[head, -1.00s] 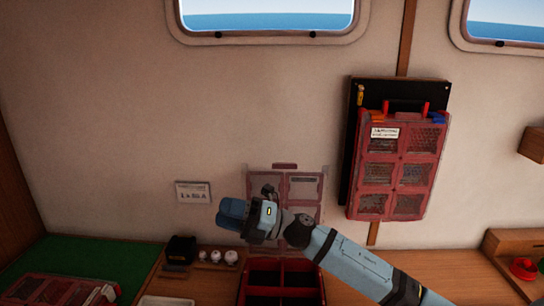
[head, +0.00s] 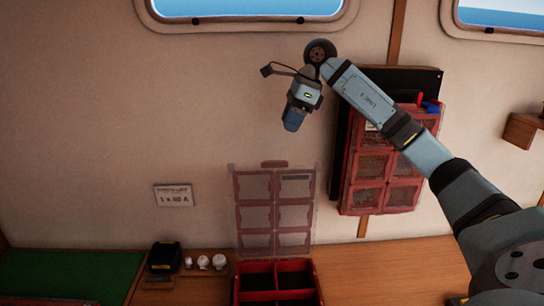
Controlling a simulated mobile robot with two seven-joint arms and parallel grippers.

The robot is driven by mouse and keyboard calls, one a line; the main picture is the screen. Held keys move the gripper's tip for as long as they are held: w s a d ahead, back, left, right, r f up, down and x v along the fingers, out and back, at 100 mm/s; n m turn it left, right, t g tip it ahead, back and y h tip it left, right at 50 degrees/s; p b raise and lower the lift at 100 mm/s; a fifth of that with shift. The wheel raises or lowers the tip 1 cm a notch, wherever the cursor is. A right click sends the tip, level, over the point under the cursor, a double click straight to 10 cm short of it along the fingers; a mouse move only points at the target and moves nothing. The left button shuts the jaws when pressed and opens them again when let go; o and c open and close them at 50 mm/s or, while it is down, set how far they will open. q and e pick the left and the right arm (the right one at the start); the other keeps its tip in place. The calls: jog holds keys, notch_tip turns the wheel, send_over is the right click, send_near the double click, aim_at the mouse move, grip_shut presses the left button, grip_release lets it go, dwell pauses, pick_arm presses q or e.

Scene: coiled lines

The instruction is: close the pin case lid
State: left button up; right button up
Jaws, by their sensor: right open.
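The pin case (head: 237,290) is a red box with dark compartments on the wooden counter at the bottom middle. Its clear lid (head: 255,213), with red-framed panes, stands upright behind the box, close to the wall. A small red tab (head: 274,163) sits on the lid's top edge. My right gripper (head: 292,124) is above the lid, apart from it, pointing down. It is open, and I see nothing held in it. The fingers are small and dark here. My left gripper is not in view.
A red compartment case (head: 384,180) hangs on a black board on the wall, partly behind my right arm. A black device (head: 163,257) and several small white knobs (head: 203,262) stand left of the pin case. A green mat (head: 60,275) lies further left. The counter right of the case is clear.

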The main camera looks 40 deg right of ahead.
aim_at(272, 161)
jog(key=p+x, duration=0.2)
jog(key=x, duration=0.9)
jog(key=shift+w+f, duration=0.1)
jog(key=shift+w, duration=0.05)
grip_shut()
